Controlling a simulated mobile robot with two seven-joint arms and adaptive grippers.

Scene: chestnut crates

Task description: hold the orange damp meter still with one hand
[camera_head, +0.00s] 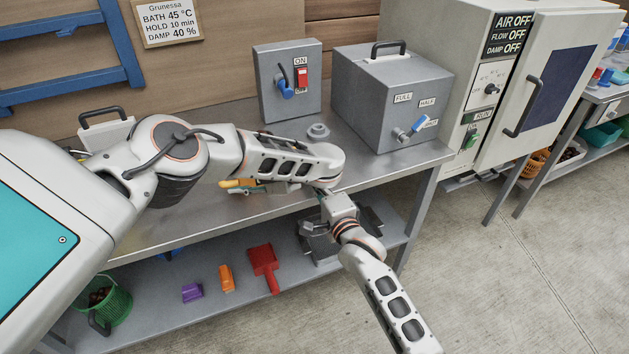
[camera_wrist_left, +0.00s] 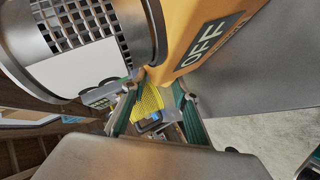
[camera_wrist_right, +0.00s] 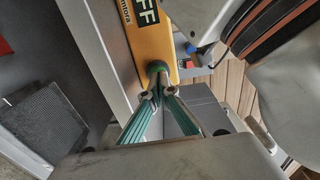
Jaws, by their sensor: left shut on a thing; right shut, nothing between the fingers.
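The orange damp meter (camera_head: 238,183) shows only partly in the head view, above the bench's front edge and beside my left forearm. In the left wrist view the meter (camera_wrist_left: 205,35) fills the top and carries a dark label reading OFF. My left gripper (camera_head: 246,190) is shut on the meter; its green fingers also show in the left wrist view (camera_wrist_left: 163,82). In the right wrist view the meter (camera_wrist_right: 152,40) is close beyond the tips of my right gripper (camera_wrist_right: 157,90), which is shut and empty. I cannot tell whether those tips touch it.
The steel bench (camera_head: 215,212) carries a switch box (camera_head: 268,85) and a grey lidded box (camera_head: 365,100). A cabinet (camera_head: 465,70) stands right. The lower shelf holds a red scoop (camera_head: 264,262), an orange block (camera_head: 227,278), a purple block (camera_head: 192,292) and a green basket (camera_head: 117,305).

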